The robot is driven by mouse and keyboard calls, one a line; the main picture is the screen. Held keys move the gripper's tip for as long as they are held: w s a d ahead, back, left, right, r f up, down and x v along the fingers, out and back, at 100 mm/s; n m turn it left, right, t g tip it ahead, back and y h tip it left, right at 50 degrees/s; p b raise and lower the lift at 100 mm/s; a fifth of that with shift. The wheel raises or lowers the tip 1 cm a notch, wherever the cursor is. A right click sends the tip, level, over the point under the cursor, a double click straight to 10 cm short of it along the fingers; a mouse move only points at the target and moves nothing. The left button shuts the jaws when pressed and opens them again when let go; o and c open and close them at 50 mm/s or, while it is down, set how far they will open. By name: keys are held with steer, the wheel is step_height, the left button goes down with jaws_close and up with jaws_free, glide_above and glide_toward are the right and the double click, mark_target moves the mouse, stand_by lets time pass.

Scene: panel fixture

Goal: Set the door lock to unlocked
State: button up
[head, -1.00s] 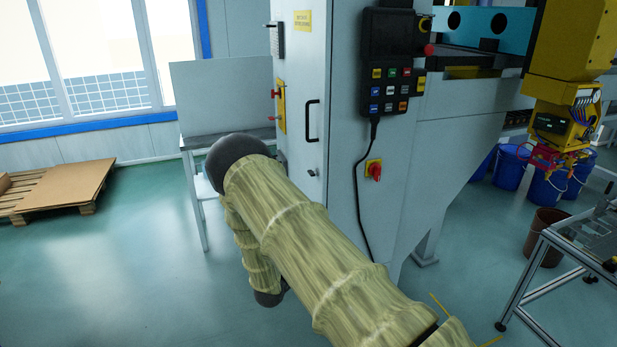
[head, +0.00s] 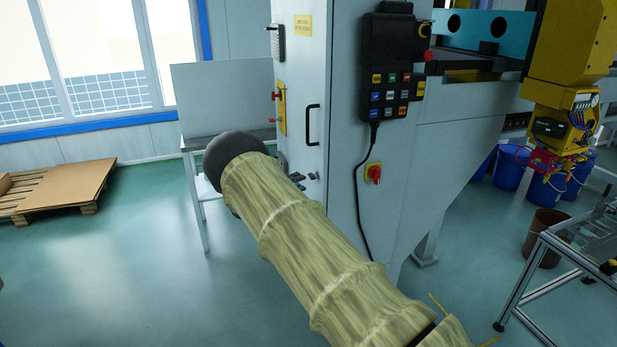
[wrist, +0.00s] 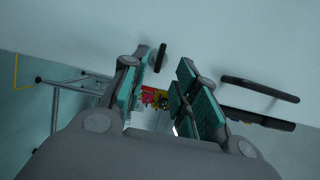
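The pale grey cabinet door (head: 302,60) stands upright in the head view, with a black bar handle (head: 313,123). A small dark fitting (head: 313,176) sits low on the door below the handle; it may be the lock, but its setting is too small to read. My gripper (head: 295,178) shows only as small dark tips beside it, mostly hidden behind my arm. In the wrist view my gripper (wrist: 160,100) is open, its teal-padded fingers apart, with no object held between them. A small black piece (wrist: 160,57) on the pale surface lies near the left finger.
A yellow plate with red knobs (head: 281,108) is on the cabinet's left side. A button pendant (head: 390,90) and red rotary switch (head: 374,173) are on the right face. Floor at left is clear up to a pallet (head: 60,190).

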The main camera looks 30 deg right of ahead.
mark_target(313, 176)
steer(key=w+d+p, duration=0.1)
steer(key=d, duration=0.5)
jaws_close()
